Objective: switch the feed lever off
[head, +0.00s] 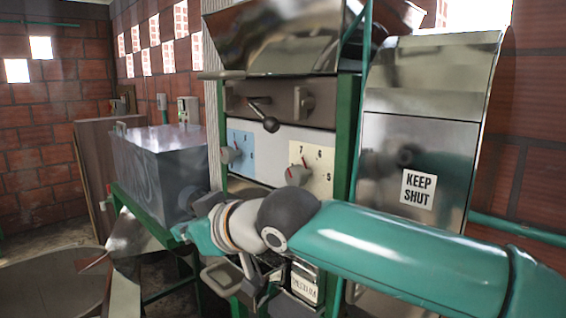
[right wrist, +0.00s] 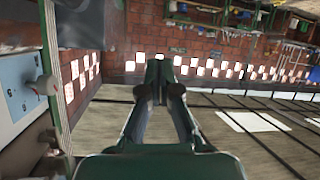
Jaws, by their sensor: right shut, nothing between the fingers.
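The feed lever (head: 265,116) appears to be the black ball-ended handle on the dark upper strip of the machine front. Its ball end points down and to the right, toward me. My right gripper (head: 183,233) is shut and empty, below and to the left of the lever, apart from it. It points left, in front of the machine. In the right wrist view my right gripper (right wrist: 159,68) has its fingers together. That view has a blue panel (right wrist: 18,85) with a knob at the left. My left gripper is not in view.
Knobs stand on the blue panel (head: 240,140) and the numbered cream panel (head: 318,168) below the lever. A metal cover (head: 430,140) marked KEEP SHUT stands at the right, a grey metal box (head: 160,170) at the left. My right arm crosses in front of the lower machine.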

